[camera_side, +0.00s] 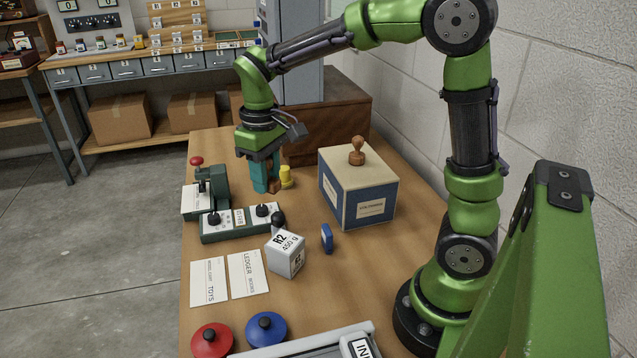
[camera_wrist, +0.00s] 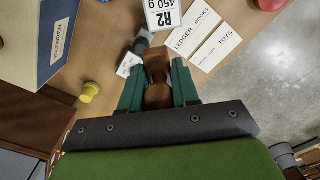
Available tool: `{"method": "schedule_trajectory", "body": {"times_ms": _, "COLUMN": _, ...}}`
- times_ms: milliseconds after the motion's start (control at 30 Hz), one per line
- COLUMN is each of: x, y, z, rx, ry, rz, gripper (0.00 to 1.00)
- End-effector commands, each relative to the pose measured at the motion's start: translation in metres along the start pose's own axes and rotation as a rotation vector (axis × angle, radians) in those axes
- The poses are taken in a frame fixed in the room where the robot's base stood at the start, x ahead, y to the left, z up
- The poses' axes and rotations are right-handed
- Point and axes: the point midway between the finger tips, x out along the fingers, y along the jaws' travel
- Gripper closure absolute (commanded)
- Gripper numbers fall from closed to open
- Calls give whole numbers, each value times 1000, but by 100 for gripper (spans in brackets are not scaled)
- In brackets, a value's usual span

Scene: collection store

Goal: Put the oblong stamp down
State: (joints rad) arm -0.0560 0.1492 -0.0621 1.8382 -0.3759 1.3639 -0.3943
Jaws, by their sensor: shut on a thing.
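My gripper (camera_side: 262,182) points down over the far left part of the wooden table (camera_side: 350,270). In the wrist view its teal fingers (camera_wrist: 158,92) are shut on a brown wooden stamp (camera_wrist: 157,97), gripped at its rounded handle. The stamp also shows as a brown patch beside the fingers in the side view (camera_side: 274,182). Whether its base touches the table is hidden. Another wooden stamp (camera_side: 356,152) stands upright on the blue and cream box (camera_side: 345,195), right of my gripper.
A yellow piece (camera_side: 286,177) stands close right of my fingers. The green press (camera_side: 212,185) and a green two-knob holder (camera_side: 240,222) are in front. A white R2 block (camera_side: 285,254), blue piece (camera_side: 327,238) and cards (camera_side: 248,275) lie nearer. Bare table lies right of the block.

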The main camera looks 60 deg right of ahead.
Motion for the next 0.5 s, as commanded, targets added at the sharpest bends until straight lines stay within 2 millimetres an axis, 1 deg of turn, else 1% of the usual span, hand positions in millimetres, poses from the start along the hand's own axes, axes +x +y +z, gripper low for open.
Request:
{"method": "schedule_trajectory", "body": {"times_ms": 67, "x": -2, "y": 0, "z": 0, "rx": 0, "ry": 1, "rz": 0, "gripper": 100}}
{"method": "schedule_trajectory", "body": {"times_ms": 167, "x": -10, "y": 0, "z": -1, "rx": 0, "ry": 4, "rz": 0, "gripper": 100}}
{"method": "schedule_trajectory", "body": {"times_ms": 367, "x": -44, "y": 0, "z": -1, "rx": -1, "ry": 5, "rz": 0, "gripper": 100}}
{"method": "schedule_trajectory", "body": {"times_ms": 400, "x": -53, "y": 0, "z": -1, "rx": 0, "ry": 7, "rz": -1, "gripper": 100}}
{"method": "schedule_trajectory", "body": {"times_ms": 500, "x": -53, "y": 18, "z": -12, "rx": 45, "ry": -2, "rz": -1, "gripper": 100}}
